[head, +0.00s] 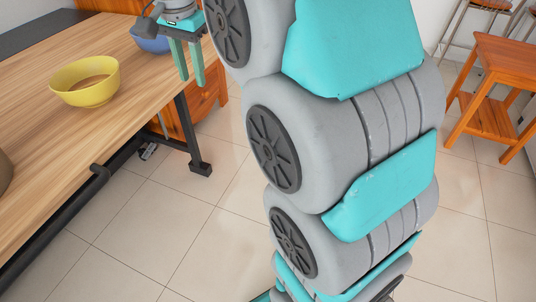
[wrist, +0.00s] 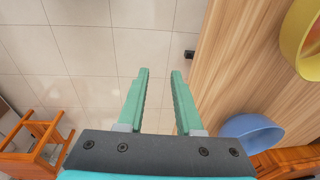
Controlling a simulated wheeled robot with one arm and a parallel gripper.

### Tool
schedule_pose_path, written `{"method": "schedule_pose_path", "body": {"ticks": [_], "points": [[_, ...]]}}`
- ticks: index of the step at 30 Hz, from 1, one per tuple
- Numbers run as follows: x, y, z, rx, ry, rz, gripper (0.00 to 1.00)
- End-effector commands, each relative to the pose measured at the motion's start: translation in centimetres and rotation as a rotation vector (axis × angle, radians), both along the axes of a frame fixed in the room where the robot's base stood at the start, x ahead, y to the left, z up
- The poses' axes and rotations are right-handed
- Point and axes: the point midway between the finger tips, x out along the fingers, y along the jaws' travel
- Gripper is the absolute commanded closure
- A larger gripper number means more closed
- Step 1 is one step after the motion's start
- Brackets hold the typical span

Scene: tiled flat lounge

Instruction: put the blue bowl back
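The blue bowl (head: 152,44) sits on the wooden table (head: 80,140) near its far right edge, partly hidden behind my gripper in the head view. In the wrist view the blue bowl (wrist: 250,131) lies to the right of my fingers, close to the table edge. My gripper (head: 190,80) is open, with nothing between its fingers. In the wrist view my gripper (wrist: 160,72) shows over the floor tiles, just left of the table edge and apart from the bowl.
A yellow bowl (head: 85,81) stands on the table nearer to me, and it also shows in the wrist view (wrist: 293,45). An orange wooden cabinet (head: 207,105) is behind the table. A wooden stand (head: 497,85) is at the right. The tiled floor between is open.

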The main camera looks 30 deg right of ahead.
Motion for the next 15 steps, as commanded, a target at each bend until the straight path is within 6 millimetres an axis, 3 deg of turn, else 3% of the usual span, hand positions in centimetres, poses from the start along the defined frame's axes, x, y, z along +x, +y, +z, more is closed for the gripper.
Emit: {"method": "schedule_pose_path", "body": {"ticks": [15], "points": [[-19.6,-0.1,-13.4,0.006,0.224,0.647,0.66]]}}
